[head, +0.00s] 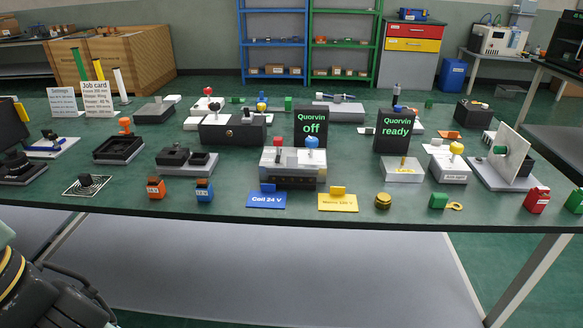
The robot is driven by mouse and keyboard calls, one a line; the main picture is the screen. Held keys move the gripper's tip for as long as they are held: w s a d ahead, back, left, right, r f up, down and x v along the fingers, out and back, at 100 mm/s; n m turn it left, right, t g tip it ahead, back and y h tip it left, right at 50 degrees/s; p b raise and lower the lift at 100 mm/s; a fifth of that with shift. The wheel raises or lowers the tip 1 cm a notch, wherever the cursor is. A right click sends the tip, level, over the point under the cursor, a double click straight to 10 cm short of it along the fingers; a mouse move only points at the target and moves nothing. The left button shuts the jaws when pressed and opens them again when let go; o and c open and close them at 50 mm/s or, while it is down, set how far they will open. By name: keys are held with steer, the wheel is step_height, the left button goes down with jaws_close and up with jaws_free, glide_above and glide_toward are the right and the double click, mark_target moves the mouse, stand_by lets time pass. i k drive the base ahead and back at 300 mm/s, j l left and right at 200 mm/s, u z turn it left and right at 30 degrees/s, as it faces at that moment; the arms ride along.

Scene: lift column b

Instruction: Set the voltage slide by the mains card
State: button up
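A yellow card (338,203) reading "Mains 230 V" lies near the table's front edge, with a small yellow block at its back. A blue card (266,202) reading "Coil 24 V" lies to its left, also with a small block. Behind them stands a grey and black unit (292,168) with a red and a blue knob on top and dark slots low on its front. A screen (315,128) behind it reads "Quorvin off". I cannot clearly make out a voltage slide at this size. My gripper's fingers do not show; only dark parts of my arm show at lower left.
The green table (225,170) is crowded with fixtures. A second screen (395,130) reads "Quorvin ready". A brass cylinder (383,201), a green padlock (438,201) and orange (155,188) and blue (204,190) blocks stand along the front. A job card (98,97) stands back left.

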mark_target(278, 141)
steer(key=j+z, duration=0.15)
steer(key=z, duration=0.2)
steer(key=i+j+z, duration=0.1)
steer(key=z, duration=0.25)
steer(key=j+z, duration=0.35)
steer(key=l, duration=0.1)
